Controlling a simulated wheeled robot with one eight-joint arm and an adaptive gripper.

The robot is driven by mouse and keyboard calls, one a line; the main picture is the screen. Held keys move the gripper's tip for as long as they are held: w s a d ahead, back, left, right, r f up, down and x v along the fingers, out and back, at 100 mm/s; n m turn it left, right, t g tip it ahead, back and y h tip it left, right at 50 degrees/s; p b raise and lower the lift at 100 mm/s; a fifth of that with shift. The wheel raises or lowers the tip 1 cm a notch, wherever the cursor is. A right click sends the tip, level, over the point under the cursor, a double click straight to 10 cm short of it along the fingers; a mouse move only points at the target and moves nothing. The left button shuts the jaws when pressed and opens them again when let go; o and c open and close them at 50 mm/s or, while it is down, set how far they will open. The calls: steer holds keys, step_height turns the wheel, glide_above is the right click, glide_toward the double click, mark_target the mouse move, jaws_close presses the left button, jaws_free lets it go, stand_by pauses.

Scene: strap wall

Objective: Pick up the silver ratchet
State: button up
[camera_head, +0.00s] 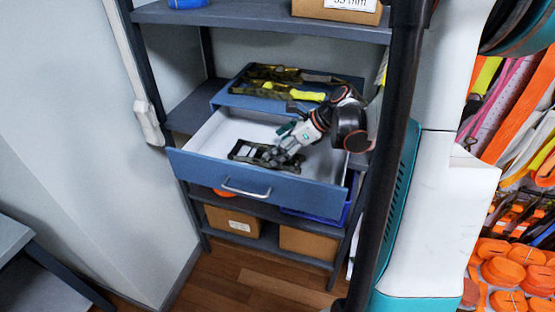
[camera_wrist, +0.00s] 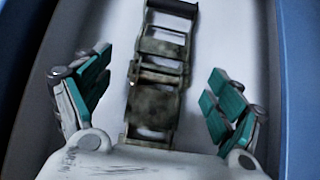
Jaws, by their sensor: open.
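The ratchet (camera_wrist: 155,75) lies in the open drawer, between the two fingers of my gripper in the wrist view. It looks worn, dark and brownish-grey metal with a frame of open slots. In the head view the ratchet (camera_head: 250,152) shows on the white drawer floor. My gripper (camera_wrist: 155,100) is open, with teal pads on each finger apart from the ratchet. In the head view my gripper (camera_head: 275,157) reaches down into the drawer at the ratchet's right end and hides part of it.
The blue drawer (camera_head: 262,187) is pulled out of a grey shelf unit, its side walls close around my gripper. More dark ratchets with a yellow strap (camera_head: 310,91) lie on top of the drawer box. Cardboard boxes (camera_head: 233,221) stand below. Orange straps (camera_head: 510,270) fill the right.

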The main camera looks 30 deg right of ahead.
steer(key=shift+b+x, duration=0.5)
steer(key=shift+x, duration=2.25)
steer(key=shift+w+d+r, duration=0.15)
steer(key=shift+c, duration=0.6)
steer(key=shift+r, duration=0.1)
steer(key=c, duration=1.8)
